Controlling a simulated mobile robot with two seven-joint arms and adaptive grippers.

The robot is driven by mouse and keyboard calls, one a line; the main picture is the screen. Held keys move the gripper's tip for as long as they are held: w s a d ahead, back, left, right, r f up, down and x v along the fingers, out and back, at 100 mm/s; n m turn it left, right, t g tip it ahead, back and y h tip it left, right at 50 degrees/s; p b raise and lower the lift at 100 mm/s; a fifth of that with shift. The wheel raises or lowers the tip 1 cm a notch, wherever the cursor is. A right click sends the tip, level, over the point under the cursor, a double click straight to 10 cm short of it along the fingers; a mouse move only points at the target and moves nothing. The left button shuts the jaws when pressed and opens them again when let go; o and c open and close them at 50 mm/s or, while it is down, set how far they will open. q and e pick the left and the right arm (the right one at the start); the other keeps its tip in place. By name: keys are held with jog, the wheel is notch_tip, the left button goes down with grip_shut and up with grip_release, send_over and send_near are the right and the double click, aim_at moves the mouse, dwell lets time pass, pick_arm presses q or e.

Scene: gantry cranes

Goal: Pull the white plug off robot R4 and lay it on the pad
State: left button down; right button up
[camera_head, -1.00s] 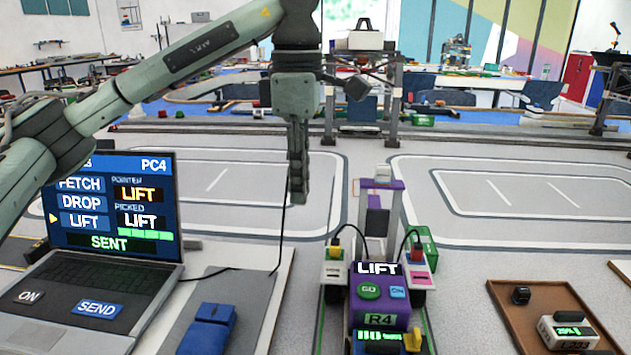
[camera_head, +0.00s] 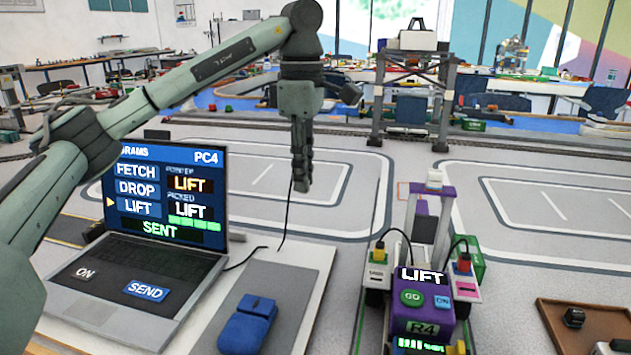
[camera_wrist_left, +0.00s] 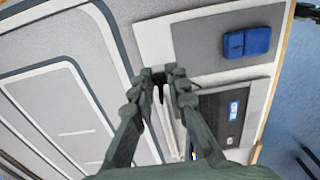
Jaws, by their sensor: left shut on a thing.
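Robot R4 (camera_head: 425,309) stands at the lower right of the head view, a purple and white unit with a "LIFT" display. My left gripper (camera_head: 302,182) is up in the air, left of R4 and above the far edge of the board beside the laptop. It is shut on the end of a thin black cable (camera_head: 286,222), which hangs down from it toward the laptop. The plug itself is hidden between the fingers. The grey pad (camera_head: 282,282) lies on the pale board; it also shows in the left wrist view (camera_wrist_left: 197,50), beyond the fingertips (camera_wrist_left: 160,74). My right gripper is not in view.
A laptop (camera_head: 150,262) reading "SENT" stands left of the pad. A blue mouse (camera_head: 247,324) lies on the near part of the pad; the pad's far part is clear. A brown tray (camera_head: 545,310) is at the right. A gantry crane (camera_head: 412,85) stands behind.

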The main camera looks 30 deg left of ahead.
pick_arm(q)
jog(key=shift+w+a+r, duration=0.1)
jog(key=shift+a+r, duration=0.25)
jog(key=shift+r, duration=0.2)
jog(key=shift+w+a+r, duration=0.1)
jog(key=shift+a+r, duration=0.25)
jog(key=shift+r, duration=0.2)
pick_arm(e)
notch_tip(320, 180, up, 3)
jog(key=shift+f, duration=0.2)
pick_arm(q)
jog(key=shift+s+d+f+b, duration=0.1)
jog(key=shift+f+b, duration=1.9)
jog(key=shift+f, duration=1.25)
jog(key=shift+s+f+b, duration=0.1)
jog(key=shift+f+b, duration=1.85)
jog(key=shift+f, duration=1.3)
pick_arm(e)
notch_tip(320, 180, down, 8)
pick_arm(q)
jog(key=shift+f+b, duration=0.4)
jog(key=shift+f, duration=0.4)
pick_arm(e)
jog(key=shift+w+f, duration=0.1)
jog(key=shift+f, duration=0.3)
pick_arm(q)
jog(key=c, duration=1.4)
grip_release()
